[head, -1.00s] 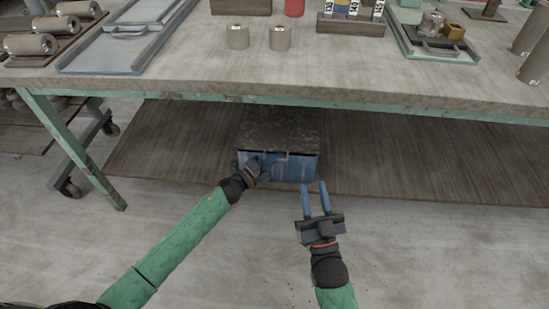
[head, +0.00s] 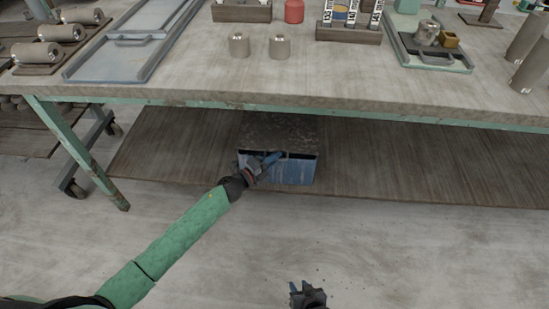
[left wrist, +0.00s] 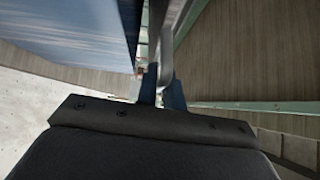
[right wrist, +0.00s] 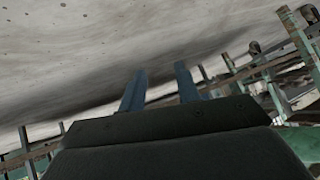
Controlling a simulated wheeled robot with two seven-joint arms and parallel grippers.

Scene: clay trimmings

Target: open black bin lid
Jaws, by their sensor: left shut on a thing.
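The bin (head: 296,173) is a blue box with a dark, speckled lid (head: 280,130), standing on the low shelf under the workbench. My left gripper (head: 270,160) is at the upper front of the bin. In the left wrist view, its fingers (left wrist: 162,88) are shut on a grey bar-like handle (left wrist: 167,42) beside the bin's blue wall (left wrist: 70,30). My right gripper (head: 306,290) is low at the front of the head view, away from the bin. Its fingers (right wrist: 161,72) are apart and empty.
The workbench top (head: 170,75) overhangs the bin and carries trays, cylinders and racks. The wooden shelf (head: 420,165) is clear to both sides of the bin. A green table leg (head: 80,150) stands at the left. The floor in front is free.

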